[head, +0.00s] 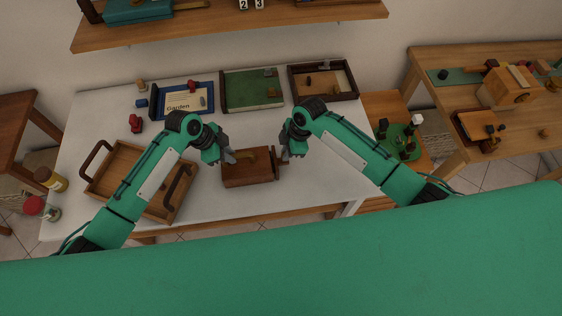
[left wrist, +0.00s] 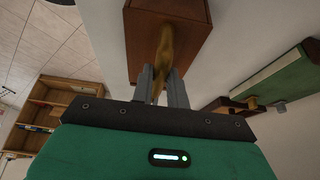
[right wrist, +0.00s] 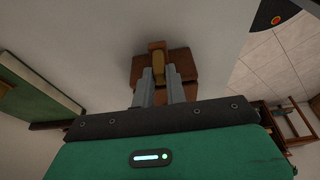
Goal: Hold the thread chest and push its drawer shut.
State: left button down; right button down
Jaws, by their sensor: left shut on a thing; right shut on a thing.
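The thread chest (head: 246,173) is a small brown wooden box with a brass-coloured handle on top, standing on the white table near its front edge. My left gripper (head: 232,157) is at its left end, shut on the brass handle (left wrist: 165,45), with the chest (left wrist: 185,28) beyond. My right gripper (head: 285,155) is at the right end, where the drawer front (head: 276,164) shows slightly apart from the body. In the right wrist view its fingers are shut on a brass-coloured pull (right wrist: 158,66) against the brown wood (right wrist: 184,64). The fingers partly hide the drawer, so its exact gap is unclear.
A wooden tray with dark handles (head: 130,178) lies to the left, under my left arm. A blue-framed board (head: 183,101), a green board (head: 252,90) and a dark-rimmed tray (head: 347,92) line the table's back. Bare white table (head: 300,190) lies right of the chest.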

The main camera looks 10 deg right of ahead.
jog(key=shift+a, duration=0.4)
jog(key=c, duration=1.3)
grip_release()
jog(key=shift+c, duration=0.2)
jog(key=shift+d, duration=0.1)
jog(key=v, duration=1.2)
